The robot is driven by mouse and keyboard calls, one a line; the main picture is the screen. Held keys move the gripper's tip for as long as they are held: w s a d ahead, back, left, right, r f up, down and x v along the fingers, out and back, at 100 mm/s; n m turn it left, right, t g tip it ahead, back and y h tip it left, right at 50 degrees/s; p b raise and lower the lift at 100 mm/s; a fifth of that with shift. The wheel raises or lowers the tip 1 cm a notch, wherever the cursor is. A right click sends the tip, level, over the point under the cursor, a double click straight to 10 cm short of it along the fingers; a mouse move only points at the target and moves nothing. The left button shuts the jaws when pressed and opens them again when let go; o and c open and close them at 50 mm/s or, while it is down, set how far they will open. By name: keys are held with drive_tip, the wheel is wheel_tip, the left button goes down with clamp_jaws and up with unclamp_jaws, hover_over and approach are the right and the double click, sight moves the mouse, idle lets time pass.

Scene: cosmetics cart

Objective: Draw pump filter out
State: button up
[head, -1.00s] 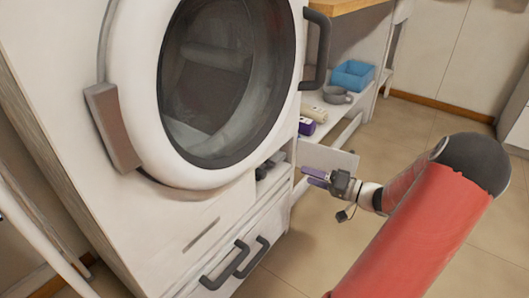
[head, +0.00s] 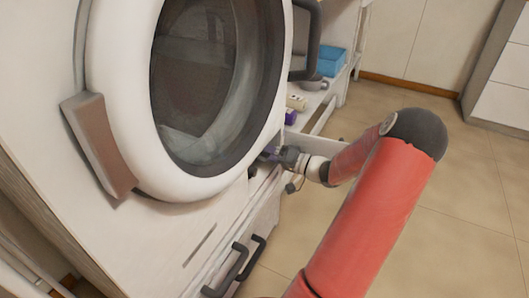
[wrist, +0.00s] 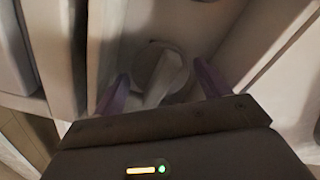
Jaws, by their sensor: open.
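The pump filter (wrist: 165,75) shows in the wrist view as a pale round cap with a raised grip bar, set back in a recess. My gripper (wrist: 160,78) is open, with one purple finger on each side of the grip bar; I cannot tell whether they touch it. In the head view my gripper (head: 270,152) is at the opening low on the front of the white washing machine (head: 150,235). The filter is hidden there by the machine and my gripper. An open pale flap (head: 318,144) stands just right of my gripper.
The round washer door (head: 205,85) is just above my gripper. Dark handles (head: 245,258) stick out below. Behind on the right, a low shelf holds a blue box (head: 330,62), a grey pot (head: 312,84) and a purple item (head: 290,117). The floor to the right is clear.

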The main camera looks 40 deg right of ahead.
drive_tip(key=shift+w+a, duration=0.15)
drive_tip(key=shift+w, duration=0.2)
drive_tip(key=shift+s, duration=0.1)
drive_tip(key=c, duration=1.2)
drive_tip(key=b+v, duration=0.1)
drive_tip(key=v, duration=1.2)
drive_tip(key=shift+s, duration=0.25)
drive_tip(key=o, duration=1.2)
